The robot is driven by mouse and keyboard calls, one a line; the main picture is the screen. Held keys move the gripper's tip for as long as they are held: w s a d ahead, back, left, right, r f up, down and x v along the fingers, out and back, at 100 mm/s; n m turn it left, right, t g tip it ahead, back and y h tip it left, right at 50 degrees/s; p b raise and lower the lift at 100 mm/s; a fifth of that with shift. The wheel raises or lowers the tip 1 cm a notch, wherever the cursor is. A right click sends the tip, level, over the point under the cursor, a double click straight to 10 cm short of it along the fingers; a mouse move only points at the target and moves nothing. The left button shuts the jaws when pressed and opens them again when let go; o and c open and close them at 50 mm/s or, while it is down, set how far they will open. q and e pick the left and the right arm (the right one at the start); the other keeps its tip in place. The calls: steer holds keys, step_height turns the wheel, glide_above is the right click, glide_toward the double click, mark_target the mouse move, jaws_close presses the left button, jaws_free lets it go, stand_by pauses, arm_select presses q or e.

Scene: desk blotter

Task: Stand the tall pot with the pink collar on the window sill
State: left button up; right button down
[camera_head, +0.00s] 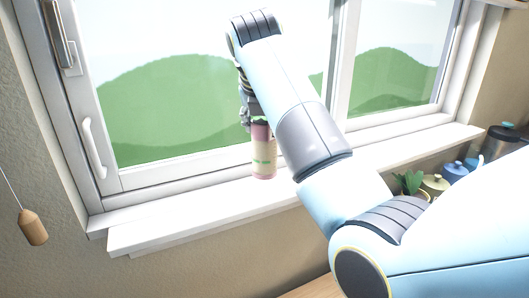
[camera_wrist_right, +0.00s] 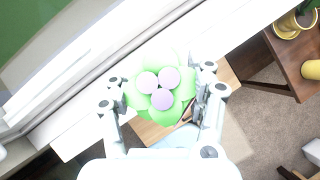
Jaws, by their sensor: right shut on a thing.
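The tall pot (camera_head: 264,160) is cream with a pink collar and a green mark, and looks upright. My right gripper (camera_head: 254,118) is above it in the head view, partly hidden by my own arm. In the right wrist view the pot's plant, green leaves with pink-mauve round blooms (camera_wrist_right: 160,88), fills the space between the fingers of my right gripper (camera_wrist_right: 160,98), which is shut on the pot. The pot's base shows against the white window sill (camera_head: 180,216); I cannot tell if it touches. My left gripper is not in view.
The window's glass and white frame (camera_head: 150,175) stand just behind the pot. The sill is bare to the left. A leafy plant (camera_head: 410,183), a yellowish pot (camera_head: 434,184) and blue pots (camera_head: 455,172) stand at the right. A wooden pull (camera_head: 33,227) hangs at the left.

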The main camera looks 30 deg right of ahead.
mark_target(265, 146)
steer(key=shift+f, duration=0.5)
steer(key=shift+w+d+f, duration=0.1)
steer(key=shift+f, duration=0.25)
step_height(265, 146, down, 3)
steer(key=shift+f, duration=0.35)
steer(key=c, duration=0.8)
jaws_free()
steer(key=shift+c, duration=0.2)
steer(key=o, duration=0.4)
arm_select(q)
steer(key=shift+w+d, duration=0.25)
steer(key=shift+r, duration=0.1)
